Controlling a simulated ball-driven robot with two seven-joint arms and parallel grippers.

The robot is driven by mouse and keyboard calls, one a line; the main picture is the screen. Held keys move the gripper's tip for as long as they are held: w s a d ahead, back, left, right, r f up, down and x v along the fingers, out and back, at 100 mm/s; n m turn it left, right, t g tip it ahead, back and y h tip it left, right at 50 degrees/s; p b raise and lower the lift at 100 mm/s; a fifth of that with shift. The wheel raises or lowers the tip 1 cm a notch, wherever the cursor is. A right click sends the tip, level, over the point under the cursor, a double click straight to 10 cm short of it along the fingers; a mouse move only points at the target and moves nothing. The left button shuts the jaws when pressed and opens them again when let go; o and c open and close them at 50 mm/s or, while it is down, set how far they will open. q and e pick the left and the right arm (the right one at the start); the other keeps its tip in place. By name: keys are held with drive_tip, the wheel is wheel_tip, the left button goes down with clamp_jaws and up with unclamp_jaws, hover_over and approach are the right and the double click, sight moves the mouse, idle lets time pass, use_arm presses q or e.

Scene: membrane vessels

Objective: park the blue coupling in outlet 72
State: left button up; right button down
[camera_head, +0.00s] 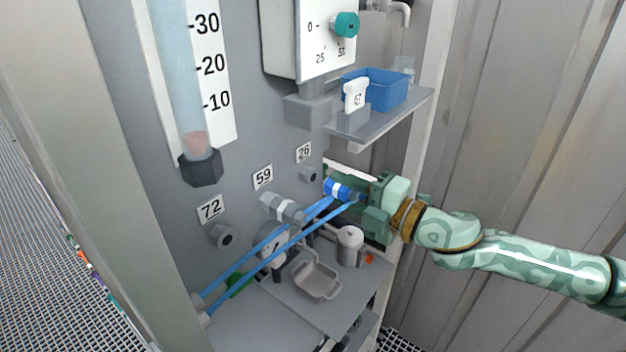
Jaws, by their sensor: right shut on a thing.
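The blue coupling (338,190) has a white band and blue hoses (262,248) that run down to the lower left. My right gripper (356,197) comes in from the right and is shut on the coupling, holding it out from the grey panel, below label 26. Outlet 72 (222,236) is a dark round stub on the panel under its label (210,207); its opening looks empty. A grey coupling (283,208) with a white band sits at the outlet under label 59 (262,177). My left gripper is not in view.
A small outlet (309,174) sits under label 26. A shelf (391,117) above carries a blue bin (374,90) and a tag marked 57. Below are a grey tray (316,278), a lidded metal pot (349,246) and a gauge. A frame post (110,120) stands at the left.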

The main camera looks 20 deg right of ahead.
drive_tip(key=shift+s+d+f, duration=0.1)
drive_tip(key=shift+s+d, duration=0.2)
drive_tip(key=shift+s, duration=0.15)
drive_tip(key=shift+s+d+b, duration=0.2)
drive_tip(key=shift+s+b, duration=0.15)
drive_tip(key=shift+b, duration=0.35)
drive_tip(key=shift+s+d, duration=0.15)
drive_tip(key=shift+s, duration=0.2)
